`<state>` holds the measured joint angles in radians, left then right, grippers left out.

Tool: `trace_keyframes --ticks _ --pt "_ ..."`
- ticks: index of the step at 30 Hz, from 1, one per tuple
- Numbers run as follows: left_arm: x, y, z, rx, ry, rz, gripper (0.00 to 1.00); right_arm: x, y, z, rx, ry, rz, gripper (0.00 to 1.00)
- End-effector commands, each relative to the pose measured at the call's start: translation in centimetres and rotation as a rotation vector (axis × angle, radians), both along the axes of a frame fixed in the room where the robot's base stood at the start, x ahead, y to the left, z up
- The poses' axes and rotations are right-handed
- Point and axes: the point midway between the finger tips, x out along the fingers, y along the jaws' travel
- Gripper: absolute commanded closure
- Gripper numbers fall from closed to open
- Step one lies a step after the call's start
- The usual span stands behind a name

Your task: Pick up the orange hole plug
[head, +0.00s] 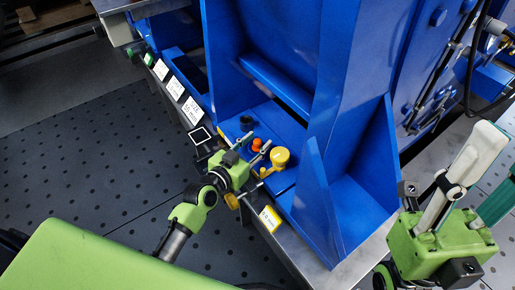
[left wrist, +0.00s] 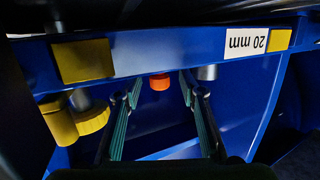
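The orange hole plug (head: 257,145) sits on the blue ledge of the machine, just beyond my left gripper (head: 264,160). In the left wrist view the orange plug (left wrist: 159,82) shows between the two green fingers (left wrist: 160,92), near their tips, with a gap on either side. The left gripper is open and holds nothing. A yellow plug (head: 280,157) stands to the right of the orange one. My right gripper (head: 468,180) is at the right of the head view, away from the plugs. Its finger opening is not clear.
A black round part (head: 246,121) stands behind the orange plug. A yellow part and a grey cylinder (left wrist: 207,72) flank it in the left wrist view. A "20 mm" label (left wrist: 245,43) is on the ledge's front. A tall blue wall (head: 325,100) rises behind.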

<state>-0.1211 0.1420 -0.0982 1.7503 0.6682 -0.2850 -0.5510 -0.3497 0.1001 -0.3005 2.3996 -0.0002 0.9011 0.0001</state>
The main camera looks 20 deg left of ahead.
Motion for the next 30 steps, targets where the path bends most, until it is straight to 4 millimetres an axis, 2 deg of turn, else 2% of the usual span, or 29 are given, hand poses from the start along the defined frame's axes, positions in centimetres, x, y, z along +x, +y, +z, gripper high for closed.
trace_keyframes --ticks 3,9,13,14,25,30 --pt "0.7 -0.2 -0.2 0.000 0.000 0.001 0.63 0.0 0.0 -0.3 0.000 0.001 0.000 0.60" --pt "0.7 -0.2 -0.1 0.001 0.000 0.000 0.63 0.0 0.0 -0.2 0.000 0.001 0.000 0.60" --pt "0.7 -0.2 -0.1 0.001 0.000 0.000 0.97 0.0 0.0 -0.2 0.000 0.001 0.000 0.60" --pt "0.7 -0.2 -0.1 0.001 0.000 0.000 0.98 0.0 0.0 -0.2 0.000 0.001 0.000 0.60" --pt "0.7 -0.2 0.1 0.001 -0.001 0.000 0.98 0.0 -0.1 -0.1 0.001 0.000 -0.001 0.60" --pt "0.7 -0.2 1.2 0.002 -0.001 0.000 0.98 0.0 0.0 0.8 0.000 0.001 -0.001 0.60"
